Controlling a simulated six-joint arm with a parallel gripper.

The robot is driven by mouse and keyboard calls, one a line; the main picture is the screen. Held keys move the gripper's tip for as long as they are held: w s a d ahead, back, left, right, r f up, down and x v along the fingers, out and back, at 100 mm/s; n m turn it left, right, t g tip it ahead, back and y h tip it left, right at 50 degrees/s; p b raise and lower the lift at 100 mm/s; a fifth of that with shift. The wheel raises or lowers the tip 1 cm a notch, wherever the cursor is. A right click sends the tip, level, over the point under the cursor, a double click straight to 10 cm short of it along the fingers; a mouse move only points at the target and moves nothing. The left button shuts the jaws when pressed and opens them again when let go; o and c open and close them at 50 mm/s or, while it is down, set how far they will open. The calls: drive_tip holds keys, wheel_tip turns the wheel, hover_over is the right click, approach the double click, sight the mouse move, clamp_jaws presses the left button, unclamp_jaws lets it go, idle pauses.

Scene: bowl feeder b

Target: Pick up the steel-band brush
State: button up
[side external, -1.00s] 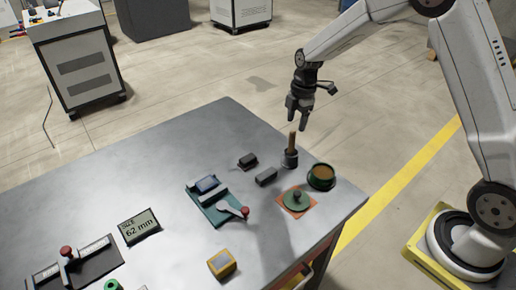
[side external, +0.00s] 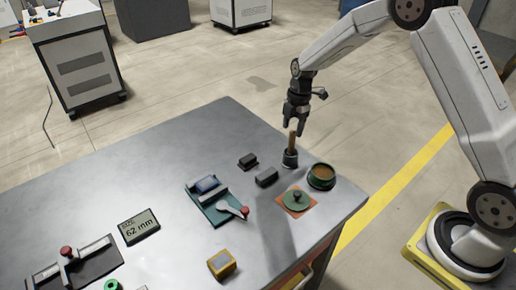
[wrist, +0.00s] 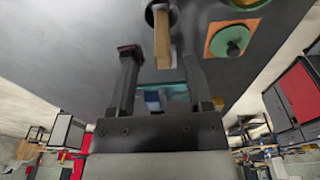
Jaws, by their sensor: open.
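The brush shows as a light wooden handle (side external: 292,143) standing upright in a small dark cup (side external: 290,159) near the table's far right edge. A steel band on it cannot be made out. My gripper (side external: 294,128) is open and empty, pointing down, with its fingertips around the height of the handle's top. In the wrist view, the handle (wrist: 162,40) appears between the two fingers of my gripper (wrist: 160,55), with gaps on both sides. The brush's lower end is hidden in the cup.
Close by are a green round pot (side external: 321,176) with brown contents and a green lid (side external: 296,200) on an orange square. Two dark blocks (side external: 266,177) and a teal fixture (side external: 212,201) lie left of the cup. The table's middle left is mostly clear.

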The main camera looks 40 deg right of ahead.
sight(289, 153)
drive_tip(key=shift+f, duration=0.15)
drive_tip(key=shift+s+a+f, duration=0.1)
drive_tip(key=shift+f, duration=1.15)
drive_tip(key=shift+s+a+f, duration=0.1)
drive_tip(key=shift+f, duration=1.1)
clamp_jaws()
